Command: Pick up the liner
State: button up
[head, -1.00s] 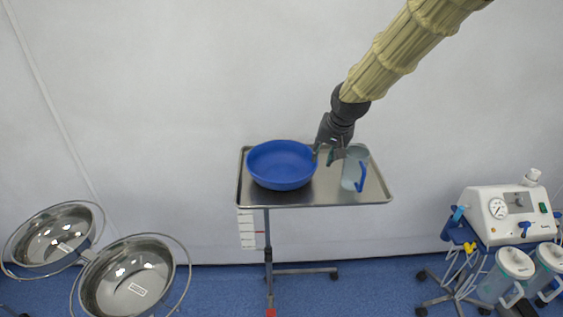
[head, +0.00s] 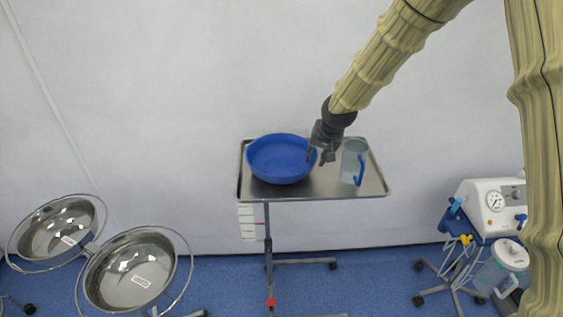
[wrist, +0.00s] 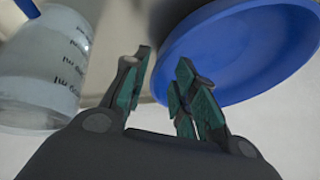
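The liner, which I take to be the clear, greyish container with a blue handle (head: 349,161), stands upright on the right part of the metal tray (head: 225,191). In the wrist view the liner (wrist: 40,75) is at the left, with printed marks on its side. A blue basin (head: 281,157) sits on the left part of the tray; its rim (wrist: 235,50) fills the upper right of the wrist view. My gripper (head: 320,158) is over the tray between the basin and the liner. Its fingers (wrist: 160,90) are apart with nothing between them.
The tray is on a wheeled stand. Two steel bowls (head: 130,272) in ring stands are at the lower left. A suction unit (head: 490,210) with canisters stands at the right. A white wall is behind the tray.

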jog(key=shift+p+x, duration=0.75)
jog(key=shift+x, duration=1.3)
grip_shut()
